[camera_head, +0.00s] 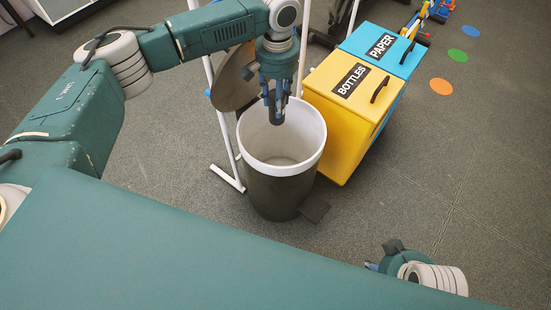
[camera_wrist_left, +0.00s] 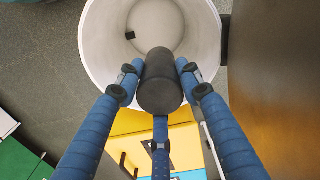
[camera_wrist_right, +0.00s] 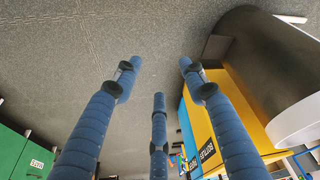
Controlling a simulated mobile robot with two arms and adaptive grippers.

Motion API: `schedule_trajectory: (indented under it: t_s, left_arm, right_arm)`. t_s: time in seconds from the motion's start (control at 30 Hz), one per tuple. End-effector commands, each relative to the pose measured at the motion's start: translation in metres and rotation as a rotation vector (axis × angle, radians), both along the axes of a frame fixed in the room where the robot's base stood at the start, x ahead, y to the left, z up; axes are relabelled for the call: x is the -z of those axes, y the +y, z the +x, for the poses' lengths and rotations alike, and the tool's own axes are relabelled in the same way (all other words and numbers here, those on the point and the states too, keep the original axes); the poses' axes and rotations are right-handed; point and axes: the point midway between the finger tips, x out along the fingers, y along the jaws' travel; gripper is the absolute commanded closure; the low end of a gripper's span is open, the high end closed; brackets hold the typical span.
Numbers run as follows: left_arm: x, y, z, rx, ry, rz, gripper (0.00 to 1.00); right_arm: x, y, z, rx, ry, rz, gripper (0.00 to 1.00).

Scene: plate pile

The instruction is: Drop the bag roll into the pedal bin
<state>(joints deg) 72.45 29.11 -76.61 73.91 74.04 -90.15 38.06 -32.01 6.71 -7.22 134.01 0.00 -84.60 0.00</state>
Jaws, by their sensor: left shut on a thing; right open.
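The pedal bin (camera_head: 272,190) is a dark bin with a white rim and a white inside. Its round lid (camera_head: 234,80) stands raised at the back, and its pedal (camera_head: 315,208) is at the front right. My left gripper (camera_head: 277,117) points down over the bin's mouth. In the left wrist view it is shut on a dark roll, the bag roll (camera_wrist_left: 160,82), with the bin's white inside (camera_wrist_left: 180,20) beyond it. My right gripper (camera_wrist_right: 157,80) is open and empty, low at the right of the bin; its fingers are mostly hidden in the head view.
A yellow BOTTLES bin (camera_head: 330,130) and a blue PAPER bin (camera_head: 350,45) stand to the right of the pedal bin. A white frame (camera_head: 228,150) stands on its left.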

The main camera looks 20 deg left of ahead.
Motion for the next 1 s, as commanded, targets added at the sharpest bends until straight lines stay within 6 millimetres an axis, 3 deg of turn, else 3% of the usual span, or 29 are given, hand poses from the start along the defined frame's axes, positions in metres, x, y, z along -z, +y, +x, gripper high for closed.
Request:
schedule_trajectory:
  t_s: [0.07,0.23,0.73,0.77,0.8,0.87,1.0]
  left_arm:
    - [0.004,0.000,0.000,0.000,-0.001,0.000,0.94]
    - [0.019,0.000,0.000,0.000,-0.001,-0.001,0.94]
    - [0.021,0.000,0.000,0.001,0.000,-0.001,0.94]
    - [0.021,0.000,0.000,0.001,0.000,-0.001,0.62]
    - [0.021,0.000,0.000,0.001,0.000,-0.001,0.54]
    - [0.021,0.000,0.000,0.001,0.000,-0.001,0.42]
    - [0.021,0.000,0.000,0.000,0.000,-0.001,0.42]
  right_arm:
    - [-0.010,-0.001,-0.002,0.001,-0.009,0.001,0.58]
    - [-0.011,0.005,0.017,-0.006,-0.099,0.018,0.58]
    - [-0.021,0.009,0.029,-0.010,-0.161,0.030,0.58]
    - [-0.021,0.009,0.029,-0.010,-0.161,0.030,0.58]
    - [-0.021,0.009,0.029,-0.010,-0.161,0.030,0.58]
    - [-0.021,0.009,0.029,-0.010,-0.161,0.030,0.58]
    - [-0.021,0.009,0.029,-0.010,-0.160,0.029,0.58]
